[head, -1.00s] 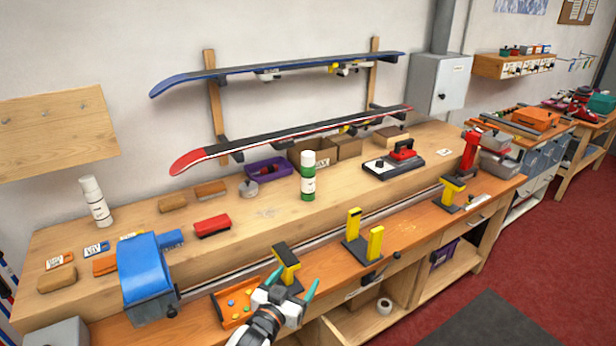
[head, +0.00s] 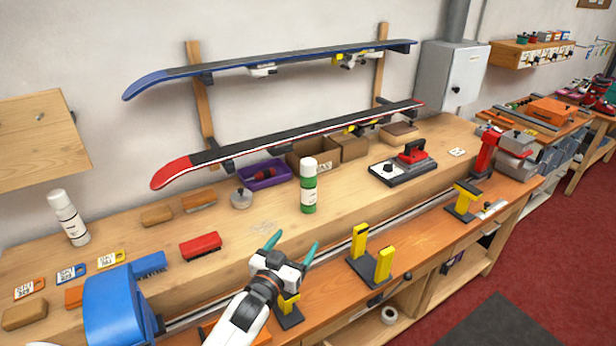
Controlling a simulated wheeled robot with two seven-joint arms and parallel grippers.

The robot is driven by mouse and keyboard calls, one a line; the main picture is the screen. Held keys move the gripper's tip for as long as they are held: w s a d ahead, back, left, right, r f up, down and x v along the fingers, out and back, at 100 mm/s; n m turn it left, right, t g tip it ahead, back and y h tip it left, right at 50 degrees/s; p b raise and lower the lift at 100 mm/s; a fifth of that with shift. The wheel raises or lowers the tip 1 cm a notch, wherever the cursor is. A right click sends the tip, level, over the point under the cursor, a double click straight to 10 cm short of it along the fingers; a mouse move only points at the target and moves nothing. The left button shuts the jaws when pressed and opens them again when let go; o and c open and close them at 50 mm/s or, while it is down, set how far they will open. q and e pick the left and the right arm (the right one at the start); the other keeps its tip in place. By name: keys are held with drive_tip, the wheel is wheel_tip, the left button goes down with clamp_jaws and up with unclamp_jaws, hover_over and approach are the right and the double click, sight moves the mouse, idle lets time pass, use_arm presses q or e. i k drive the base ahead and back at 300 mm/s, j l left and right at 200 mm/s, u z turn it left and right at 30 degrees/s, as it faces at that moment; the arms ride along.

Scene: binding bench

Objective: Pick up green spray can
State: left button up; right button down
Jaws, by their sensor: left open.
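The green spray can (head: 308,187) stands upright on the raised wooden shelf of the bench. It has a white cap and a white label band. My left gripper (head: 292,249) is below and slightly left of the can in the head view. Its two teal fingers are spread apart with nothing between them, and it is apart from the can. My right gripper does not show.
A white spray can (head: 68,218) stands at the left. A red brush (head: 200,245) lies left of the green can, and a purple tray (head: 264,174) sits behind it. Yellow vise posts (head: 383,264) rise in front. A red iron (head: 411,153) stands to the right.

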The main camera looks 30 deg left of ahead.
sight(308, 186)
drive_tip(key=i+j, duration=0.65)
drive_tip(key=i, duration=0.1)
